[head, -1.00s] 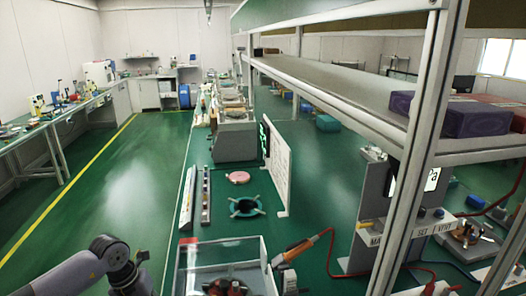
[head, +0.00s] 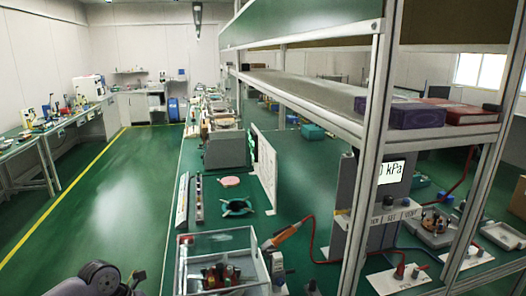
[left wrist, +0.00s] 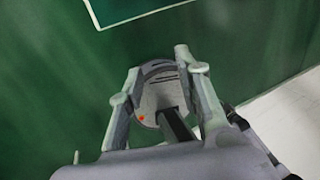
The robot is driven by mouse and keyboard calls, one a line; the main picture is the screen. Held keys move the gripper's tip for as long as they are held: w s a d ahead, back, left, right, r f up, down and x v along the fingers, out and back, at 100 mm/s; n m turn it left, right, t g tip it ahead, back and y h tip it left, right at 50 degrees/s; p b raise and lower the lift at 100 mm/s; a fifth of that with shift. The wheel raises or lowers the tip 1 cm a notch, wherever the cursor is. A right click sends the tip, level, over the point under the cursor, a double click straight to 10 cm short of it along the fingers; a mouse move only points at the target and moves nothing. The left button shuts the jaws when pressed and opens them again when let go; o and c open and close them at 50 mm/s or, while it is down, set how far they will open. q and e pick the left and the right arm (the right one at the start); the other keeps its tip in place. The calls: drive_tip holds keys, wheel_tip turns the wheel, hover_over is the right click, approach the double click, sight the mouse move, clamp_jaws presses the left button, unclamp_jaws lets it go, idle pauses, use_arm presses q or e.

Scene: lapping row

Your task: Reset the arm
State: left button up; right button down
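The task names only my arm. In the head view, my left arm shows as a grey rounded link and joint at the bottom left, low over the green floor. Its gripper is out of the head view. Behind the fingers is a grey rounded part with dark slots and a small red dot, possibly part of my own body, over green floor. My right arm and gripper are not seen.
A bench holds a clear-sided box (head: 222,262), an orange-handled tool (head: 283,234), a white upright panel (head: 264,165) and a kPa display (head: 391,172). A metal-framed shelf (head: 300,88) overhangs it at right. The green aisle floor (head: 110,185) is clear.

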use_arm(q)
drive_tip(key=d+r+t+h, duration=0.1)
drive_tip(key=d+r+h, duration=0.2)
drive_tip(key=d, duration=0.4)
drive_tip(key=s+d+r+n+t+h, duration=0.1)
drive_tip(key=d+r+t+h, duration=0.2)
drive_tip(key=d, duration=0.4)
drive_tip(key=d+r+h, duration=0.3)
drive_tip(key=d+h, duration=0.1)
drive_tip(key=d, duration=0.4)
wheel_tip(320, 180, up, 10)
drive_tip(key=w+a+n+t, duration=0.2)
drive_tip(key=n+t, duration=0.9)
drive_tip(key=s+a+f+n+g+y, duration=0.2)
drive_tip(key=s+a+f+n+y, duration=0.2)
drive_tip(key=a+f+n+y, duration=0.95)
drive_tip(key=s+a+f+n+g, duration=0.1)
drive_tip(key=s+f+n+g, duration=0.3)
drive_tip(key=s, duration=0.7)
drive_tip(key=s+f+n+g, duration=0.2)
drive_tip(key=s+f+g, duration=0.4)
drive_tip(key=s, duration=0.5)
wheel_tip(320, 180, down, 27)
drive_tip(key=s+g, duration=0.2)
drive_tip(key=s+a+f+g, duration=0.1)
drive_tip(key=s+a+f, duration=0.2)
drive_tip(key=s+f, duration=1.2)
drive_tip(key=shift+s+f, duration=0.35)
drive_tip(key=shift+s, duration=0.5)
